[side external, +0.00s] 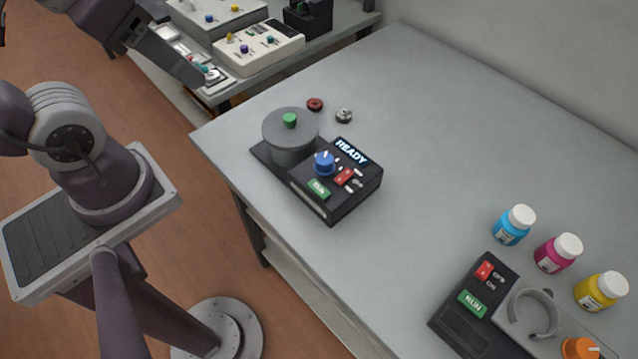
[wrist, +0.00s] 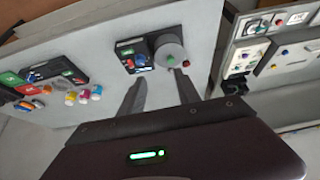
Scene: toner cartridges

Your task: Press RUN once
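A black machine (side external: 335,185) on the grey table has a lit READY display (side external: 351,151), a blue knob (side external: 324,162), a red switch (side external: 344,177) and a green RUN button (side external: 319,188). A second dark device (side external: 455,325) at the front right also carries a green RUN button (side external: 473,302). My gripper (side external: 198,80) is at the upper left, away from both devices. In the wrist view its two fingers are apart with nothing between them (wrist: 159,78). The READY machine (wrist: 130,55) shows beyond the fingers; its button lettering is too small to read there.
A grey round drum with a green knob (side external: 290,120) adjoins the READY machine. A red ring (side external: 315,104) and a small metal part (side external: 344,116) lie behind it. Blue (side external: 514,226), magenta (side external: 558,254) and yellow (side external: 601,291) bottles stand at right. The table's middle is clear.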

